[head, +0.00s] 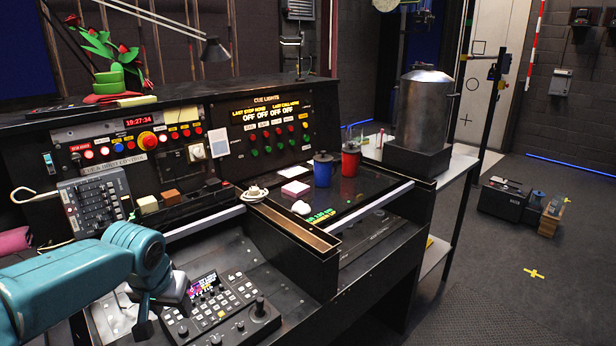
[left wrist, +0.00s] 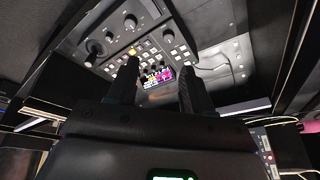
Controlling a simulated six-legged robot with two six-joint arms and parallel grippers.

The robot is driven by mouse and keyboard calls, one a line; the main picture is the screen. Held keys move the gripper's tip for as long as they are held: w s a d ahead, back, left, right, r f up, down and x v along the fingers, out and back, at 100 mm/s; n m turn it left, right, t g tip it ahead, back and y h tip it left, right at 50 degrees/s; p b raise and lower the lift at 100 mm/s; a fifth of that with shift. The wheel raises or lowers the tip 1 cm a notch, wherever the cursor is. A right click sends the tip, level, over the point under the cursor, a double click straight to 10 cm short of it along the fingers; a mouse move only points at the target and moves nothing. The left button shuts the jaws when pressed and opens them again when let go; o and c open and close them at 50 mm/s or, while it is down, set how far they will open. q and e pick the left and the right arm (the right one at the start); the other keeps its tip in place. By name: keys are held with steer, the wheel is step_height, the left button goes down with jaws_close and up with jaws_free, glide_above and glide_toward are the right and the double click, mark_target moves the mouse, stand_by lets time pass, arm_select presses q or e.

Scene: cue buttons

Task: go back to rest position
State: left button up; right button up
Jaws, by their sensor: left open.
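My left arm, teal, comes in from the left in the head view. Its gripper (head: 143,318) hangs over the lower left part of the desk, beside a small control panel (head: 222,308) with a lit screen, keys and a joystick. In the left wrist view the two dark fingers of the left gripper (left wrist: 158,82) stand apart with nothing between them, and the control panel (left wrist: 140,30) lies beyond them. The cue lights panel (head: 268,130), with rows of red and green buttons, stands upright at the back of the desk. My right gripper is in neither view.
A metal urn (head: 424,108) stands on a side table. The floor at right is mostly clear, with a black case (head: 503,198).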

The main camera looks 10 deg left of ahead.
arm_select(q)
steer(key=s+d+f+m+g+h+p, duration=0.1)
steer(key=s+d+f+h+p, duration=0.15)
steer(key=d+f, duration=0.6)
steer(key=s+d+f+g+h+p, duration=0.15)
steer(key=s+d+f, duration=0.35)
steer(key=f, duration=0.7)
steer(key=s+d+f+p, duration=0.1)
steer(key=s+d+f, duration=0.1)
steer(key=s, duration=0.3)
steer(key=s+d+f+n, duration=0.1)
steer(key=s+d+f, duration=0.1)
steer(key=s, duration=0.3)
steer(key=s+d+f+g+h+p, duration=0.1)
steer(key=s+d+f, duration=0.1)
steer(key=s+f, duration=0.2)
steer(key=shift+s+d+n+p, duration=0.3)
steer(key=shift+s+d+n, duration=0.1)
steer(key=shift+s, duration=0.65)
steer(key=shift+w, duration=0.15)
